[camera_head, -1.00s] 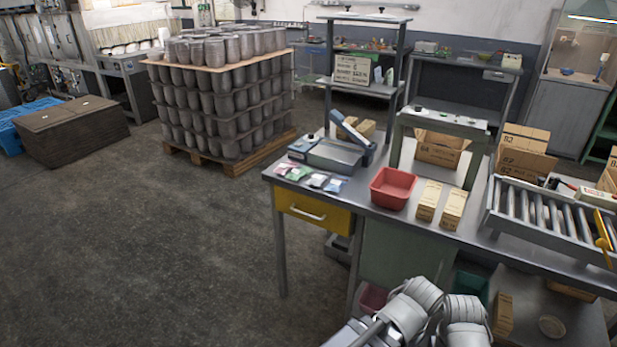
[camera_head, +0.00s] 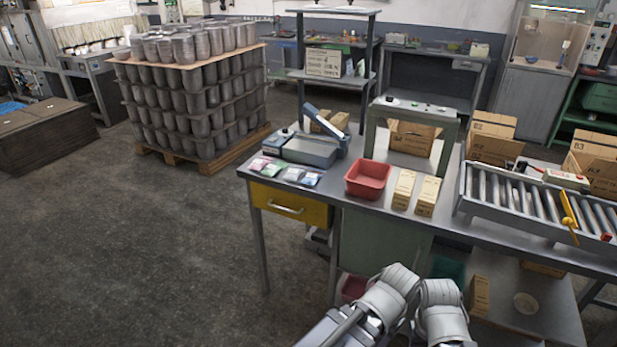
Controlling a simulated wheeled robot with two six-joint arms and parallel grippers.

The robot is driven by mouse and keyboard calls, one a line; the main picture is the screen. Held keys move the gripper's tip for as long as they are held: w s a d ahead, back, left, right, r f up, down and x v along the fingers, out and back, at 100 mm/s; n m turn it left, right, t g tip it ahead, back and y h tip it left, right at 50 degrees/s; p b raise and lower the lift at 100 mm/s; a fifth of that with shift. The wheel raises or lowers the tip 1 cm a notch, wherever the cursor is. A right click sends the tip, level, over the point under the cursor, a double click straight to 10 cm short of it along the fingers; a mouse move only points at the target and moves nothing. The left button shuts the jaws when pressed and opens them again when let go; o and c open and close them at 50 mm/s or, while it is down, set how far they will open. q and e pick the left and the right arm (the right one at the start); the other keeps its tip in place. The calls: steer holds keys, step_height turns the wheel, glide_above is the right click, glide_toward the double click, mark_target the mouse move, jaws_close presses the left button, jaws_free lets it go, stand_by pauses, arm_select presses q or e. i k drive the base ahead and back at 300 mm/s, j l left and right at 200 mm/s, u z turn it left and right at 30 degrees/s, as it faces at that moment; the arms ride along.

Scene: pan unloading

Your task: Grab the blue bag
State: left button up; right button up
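The blue bag (camera_head: 311,180) is a small flat packet lying on the workbench (camera_head: 335,198), at the right end of a short row of small bags near the bench's left front edge. A whitish bag (camera_head: 292,174) lies just left of it. Neither gripper's fingers can be seen.
A red bin (camera_head: 367,180) and two small cartons (camera_head: 403,190) (camera_head: 428,196) stand right of the bags. A grey sealing device (camera_head: 310,150) sits behind them. A roller conveyor (camera_head: 530,205) fills the right side. The floor (camera_head: 150,240) left of the bench is clear.

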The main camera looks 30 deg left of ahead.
mark_target(311, 179)
steer(key=i+u, duration=0.1)
steer(key=i, duration=0.35)
steer(key=i+l, duration=0.2)
steer(key=i, duration=0.25)
steer(key=j+u, duration=0.05)
